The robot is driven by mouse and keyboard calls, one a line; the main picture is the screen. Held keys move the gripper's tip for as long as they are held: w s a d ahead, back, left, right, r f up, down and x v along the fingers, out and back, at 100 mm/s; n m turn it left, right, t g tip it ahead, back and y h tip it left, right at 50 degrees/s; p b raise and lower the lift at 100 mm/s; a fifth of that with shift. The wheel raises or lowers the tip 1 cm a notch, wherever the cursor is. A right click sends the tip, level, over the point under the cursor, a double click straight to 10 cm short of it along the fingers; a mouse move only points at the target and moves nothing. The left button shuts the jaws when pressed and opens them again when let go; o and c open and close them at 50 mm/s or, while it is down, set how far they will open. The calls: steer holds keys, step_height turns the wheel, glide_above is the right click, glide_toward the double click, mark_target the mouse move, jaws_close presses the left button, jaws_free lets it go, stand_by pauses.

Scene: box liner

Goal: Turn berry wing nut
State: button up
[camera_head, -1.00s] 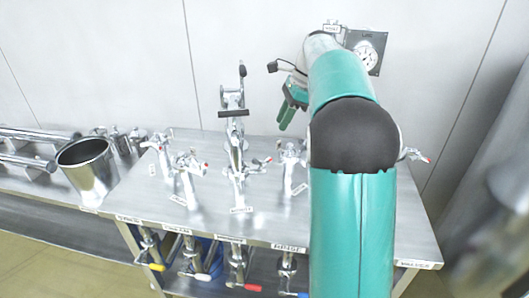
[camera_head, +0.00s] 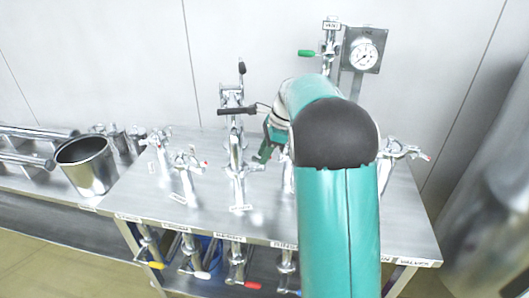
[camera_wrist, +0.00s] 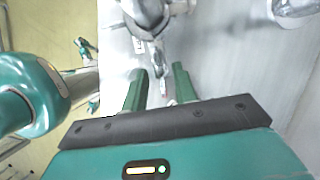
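Several chrome fittings with small wing-like handles stand on the steel table (camera_head: 215,215); I cannot read which label says berry. In the head view my gripper (camera_head: 265,155) is beside the right side of the tall central fitting (camera_head: 237,150), near its side wing handle (camera_head: 256,167). In the wrist view my gripper (camera_wrist: 159,85) has its two green fingers apart. A small chrome piece (camera_wrist: 158,62) lies just beyond the fingertips, with a little red beside it; I cannot tell whether it is between them. My arm hides part of the fitting to the right.
A steel pot (camera_head: 88,165) stands at the left. A pressure gauge (camera_head: 364,56) and a green-handled valve (camera_head: 327,50) stand at the back right. Other chrome fittings (camera_head: 185,172) are close by. Coloured-handled valves (camera_head: 237,268) hang below the table's front edge.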

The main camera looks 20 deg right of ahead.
jaws_close()
